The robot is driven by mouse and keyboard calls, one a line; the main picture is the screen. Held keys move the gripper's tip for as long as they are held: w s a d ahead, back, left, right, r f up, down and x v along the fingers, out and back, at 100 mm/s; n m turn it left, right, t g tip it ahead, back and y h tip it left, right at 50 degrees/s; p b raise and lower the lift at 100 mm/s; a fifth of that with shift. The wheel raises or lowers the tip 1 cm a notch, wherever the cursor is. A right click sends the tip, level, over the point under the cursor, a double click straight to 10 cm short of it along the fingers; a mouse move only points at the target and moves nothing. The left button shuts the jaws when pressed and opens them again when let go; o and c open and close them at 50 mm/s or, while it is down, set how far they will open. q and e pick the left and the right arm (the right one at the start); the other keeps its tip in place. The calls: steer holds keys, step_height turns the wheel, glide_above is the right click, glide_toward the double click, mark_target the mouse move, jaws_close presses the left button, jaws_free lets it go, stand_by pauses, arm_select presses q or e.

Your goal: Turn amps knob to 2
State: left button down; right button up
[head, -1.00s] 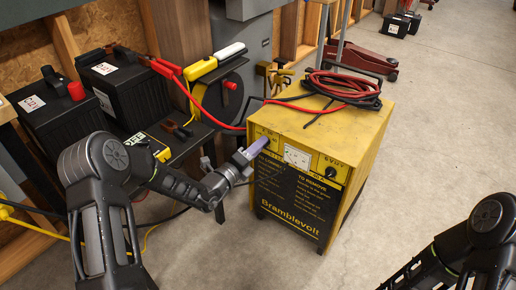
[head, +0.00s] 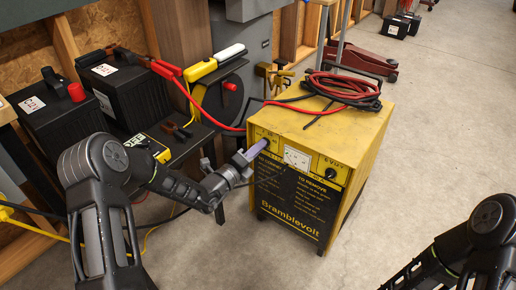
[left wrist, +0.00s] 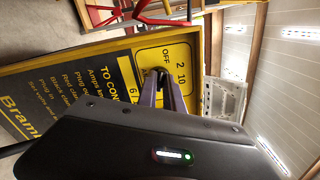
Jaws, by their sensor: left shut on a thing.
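The yellow Bramblevolt charger (head: 352,118) stands on the floor right of centre in the head view, with a black front label. My left gripper (head: 265,144) reaches its upper left front corner and is shut on the amps knob there. In the left wrist view the gripper's purple fingers (left wrist: 170,88) close on the dark amps knob (left wrist: 162,76). The yellow dial plate (left wrist: 172,52) shows OFF, 2, 10 and part of a 6 around it. The fingers hide most of the knob, so I cannot tell where it points. My right gripper is out of view.
Red and black cables (head: 345,84) lie coiled on the charger's top. A second dark knob (head: 330,174) sits at the front's right, beside a white meter (head: 296,158). Black batteries (head: 122,92) and a dark cart (head: 190,135) stand left.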

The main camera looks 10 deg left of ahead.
arm_select(q)
steer(key=shift+m+p, duration=2.15)
steer(key=shift+m, duration=2.25)
steer(key=c, duration=1.5)
jaws_free()
